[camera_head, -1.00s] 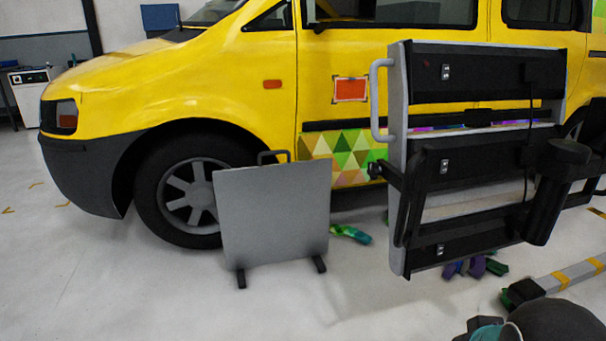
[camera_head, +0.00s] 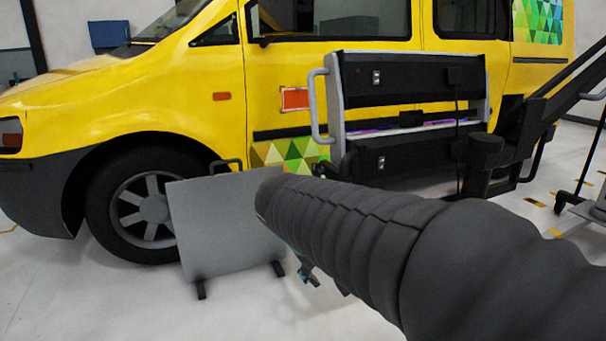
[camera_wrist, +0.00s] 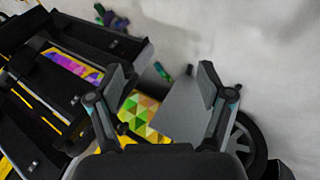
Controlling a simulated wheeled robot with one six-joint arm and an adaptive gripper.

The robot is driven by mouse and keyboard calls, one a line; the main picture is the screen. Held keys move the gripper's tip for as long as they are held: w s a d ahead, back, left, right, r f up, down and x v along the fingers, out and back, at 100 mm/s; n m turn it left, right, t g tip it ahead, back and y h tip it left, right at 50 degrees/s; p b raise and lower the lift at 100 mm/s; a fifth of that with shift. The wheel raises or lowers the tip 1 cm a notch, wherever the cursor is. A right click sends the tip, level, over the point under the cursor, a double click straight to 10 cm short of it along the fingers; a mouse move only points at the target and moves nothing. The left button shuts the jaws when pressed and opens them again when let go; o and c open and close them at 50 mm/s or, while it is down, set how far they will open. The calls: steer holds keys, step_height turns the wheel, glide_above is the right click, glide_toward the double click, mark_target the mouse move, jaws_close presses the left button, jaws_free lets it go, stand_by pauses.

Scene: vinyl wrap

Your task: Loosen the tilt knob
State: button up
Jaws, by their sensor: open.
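The infrared lamp panel (camera_head: 415,78), black with a grey frame and a side handle, stands in front of the yellow van. A dark bracket end (camera_head: 350,163) that may carry the tilt knob shows at its left edge, partly hidden by my arm. I cannot make out the knob clearly. In the wrist view the lamp panel (camera_wrist: 45,110) lies on the left, tilted. In the head view my arm mostly hides the gripper.
A grey board (camera_head: 220,225) on small feet stands by the van's front wheel (camera_head: 140,210). The yellow van (camera_head: 200,80) fills the back. A dark stand arm (camera_head: 565,95) rises at the right. Coloured scraps (camera_wrist: 115,20) lie on the floor. Floor at front left is clear.

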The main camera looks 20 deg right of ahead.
steer(key=w+d+r+n+h+b, duration=0.1)
steer(key=w+d+h, duration=0.15)
steer(key=w, duration=0.65)
steer(key=w+d+r+n+h, duration=0.15)
steer(key=w+h, duration=0.25)
steer(key=w, duration=0.5)
steer(key=t+h, duration=0.4)
glide_toward(315, 171)
steer(key=shift+n, duration=0.45)
steer(key=x, duration=1.1)
steer(key=shift+w+f, duration=0.1)
steer(key=shift+w, duration=0.05)
